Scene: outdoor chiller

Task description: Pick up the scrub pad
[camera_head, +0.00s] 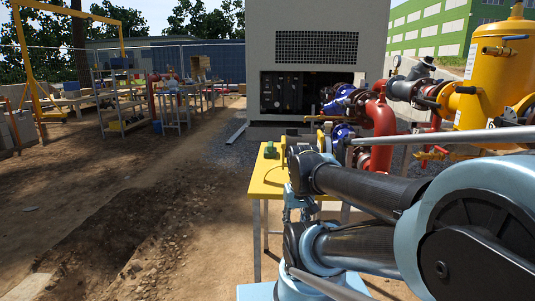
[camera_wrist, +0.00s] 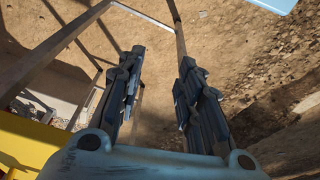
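A small green item (camera_head: 270,150) lies on the yellow table (camera_head: 263,186) in the head view. It may be the scrub pad, but it is too small to tell. My gripper (camera_wrist: 161,66) shows in the wrist view with its two dark fingers apart and nothing between them. It is over bare dirt beside the table, whose yellow edge (camera_wrist: 28,145) shows at the lower left. No pad is visible in the wrist view. In the head view my arm covers the right part of the table, and I cannot make out the fingers clearly.
Red and blue pipework (camera_head: 380,130) and a yellow tank (camera_head: 490,75) stand behind my arm at the right. A grey chiller cabinet (camera_head: 318,20) stands behind the table. Shelves (camera_head: 122,105) stand at the far left. The dirt ground (camera_head: 130,215) at left is open but uneven.

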